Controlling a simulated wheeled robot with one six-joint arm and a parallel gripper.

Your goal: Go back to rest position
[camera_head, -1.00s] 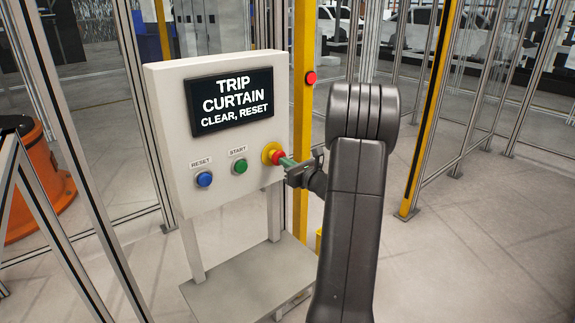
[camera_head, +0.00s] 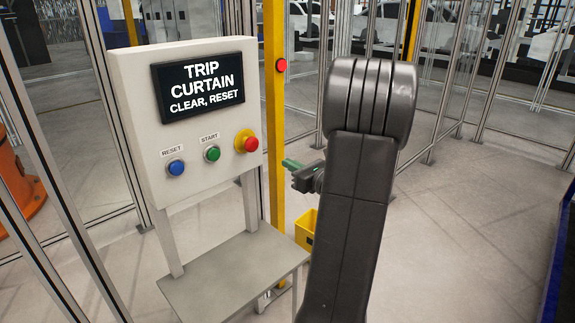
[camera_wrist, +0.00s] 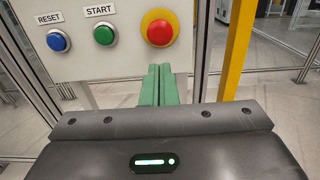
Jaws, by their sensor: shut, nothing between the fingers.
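My gripper (camera_head: 290,164) is right of the control box (camera_head: 140,105), apart from it, with its green fingers together and nothing between them. In the wrist view the green fingers (camera_wrist: 157,72) point toward the box, below the red stop button (camera_wrist: 160,32). The box carries a blue reset button (camera_head: 176,167), a green start button (camera_head: 212,154) and a red button on a yellow ring (camera_head: 247,142). Its screen (camera_head: 201,79) reads "TRIP CURTAIN CLEAR, RESET". My arm hides part of the view at centre right.
A grey shelf (camera_head: 235,270) juts out below the box. A yellow post (camera_head: 275,110) with a red light stands just behind it. A yellow bin (camera_head: 306,229) sits on the floor beside my arm. Fence posts stand left and behind. The floor at right is open.

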